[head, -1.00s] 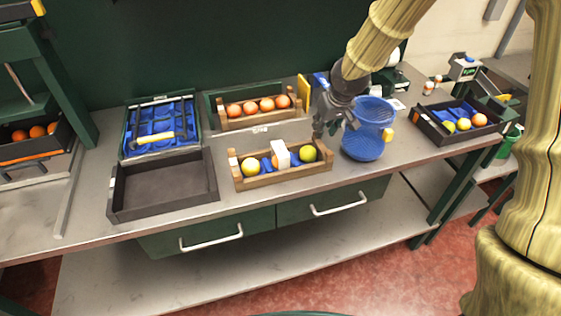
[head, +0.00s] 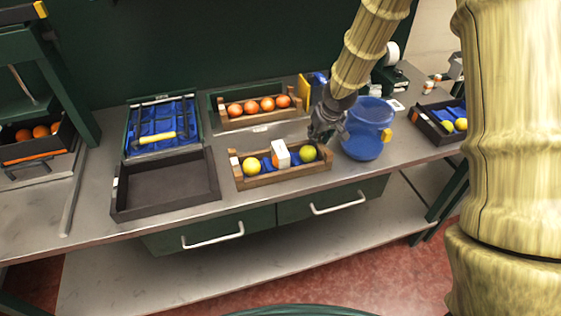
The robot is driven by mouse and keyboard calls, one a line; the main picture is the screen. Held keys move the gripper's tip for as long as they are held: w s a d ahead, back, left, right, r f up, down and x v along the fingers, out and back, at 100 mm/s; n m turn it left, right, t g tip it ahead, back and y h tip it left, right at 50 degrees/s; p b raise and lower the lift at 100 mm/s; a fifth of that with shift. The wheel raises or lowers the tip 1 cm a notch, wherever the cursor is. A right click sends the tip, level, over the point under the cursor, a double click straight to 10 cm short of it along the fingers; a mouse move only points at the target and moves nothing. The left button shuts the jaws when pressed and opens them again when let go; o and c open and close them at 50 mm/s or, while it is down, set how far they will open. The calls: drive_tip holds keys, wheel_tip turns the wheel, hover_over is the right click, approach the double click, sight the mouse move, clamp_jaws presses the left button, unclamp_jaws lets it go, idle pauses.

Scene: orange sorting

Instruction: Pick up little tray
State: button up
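A small wooden tray (head: 285,177) stands at the front of the workbench. It holds a yellow-green fruit at each end, a white and orange block (head: 281,155) between them, and blue lining. A second small wooden tray (head: 259,120) behind it holds a row of several oranges. My gripper (head: 325,137) is just above and behind the right end of the front tray, close to the right-hand fruit. I cannot tell if it touches the tray. Its fingers are dark and small, so their opening is unclear.
An empty black tray (head: 165,186) lies left of the front tray, with a blue-lined toolbox (head: 162,130) behind it. A blue mesh basket (head: 362,146) stands close to the right of my gripper. A black fruit crate (head: 430,126) is farther right, partly hidden by my arm.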

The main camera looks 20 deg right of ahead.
drive_tip(key=shift+f, duration=0.1)
clamp_jaws()
idle(0.3)
